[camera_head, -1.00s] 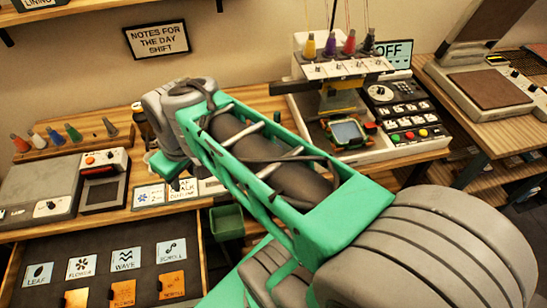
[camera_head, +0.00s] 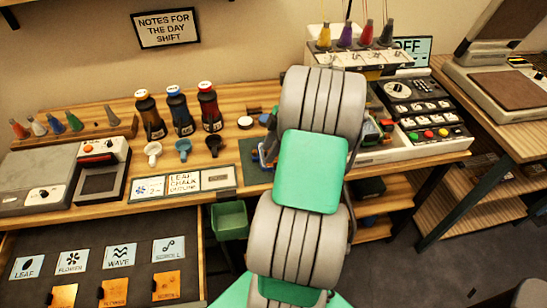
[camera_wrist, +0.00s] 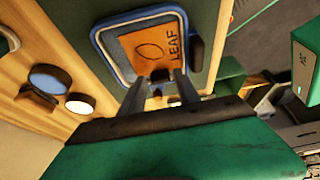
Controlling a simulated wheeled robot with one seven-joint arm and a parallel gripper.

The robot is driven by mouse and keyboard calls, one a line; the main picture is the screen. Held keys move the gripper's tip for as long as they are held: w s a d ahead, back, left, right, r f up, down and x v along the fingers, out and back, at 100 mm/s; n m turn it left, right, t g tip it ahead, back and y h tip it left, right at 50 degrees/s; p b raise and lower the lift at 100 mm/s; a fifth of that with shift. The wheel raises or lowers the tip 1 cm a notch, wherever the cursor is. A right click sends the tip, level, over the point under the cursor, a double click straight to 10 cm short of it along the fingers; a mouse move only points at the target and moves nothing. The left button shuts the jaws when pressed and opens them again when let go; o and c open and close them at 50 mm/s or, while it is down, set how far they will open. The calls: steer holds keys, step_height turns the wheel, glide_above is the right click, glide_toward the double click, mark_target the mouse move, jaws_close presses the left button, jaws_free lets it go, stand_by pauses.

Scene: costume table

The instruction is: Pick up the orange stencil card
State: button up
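An orange stencil card (camera_wrist: 148,47) marked LEAF lies in a blue-rimmed tray (camera_wrist: 100,45) in the wrist view. A dark tab shows at the card's near edge. My gripper (camera_wrist: 160,77) is open, its two dark fingers apart at that near edge, with the tab showing between them. I cannot tell whether the fingers touch the card. In the head view my arm hides the gripper and most of the tray. Other orange cards lie in the open drawer: a left one (camera_head: 62,296), a middle one (camera_head: 114,291) and a right one (camera_head: 167,286).
The tray sits on a dark green mat (camera_head: 251,172) on the wooden table. Three dark bottles (camera_head: 178,112) and small cups stand to its left. A green bin (camera_head: 229,221) hangs below the table edge. A machine with spools (camera_head: 355,50) stands to the right.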

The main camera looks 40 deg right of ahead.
steer(key=shift+w+a+f, duration=0.1)
steer(key=shift+a+f, duration=0.05)
steer(key=shift+f, duration=0.3)
steer(key=shift+c, duration=0.5)
jaws_close()
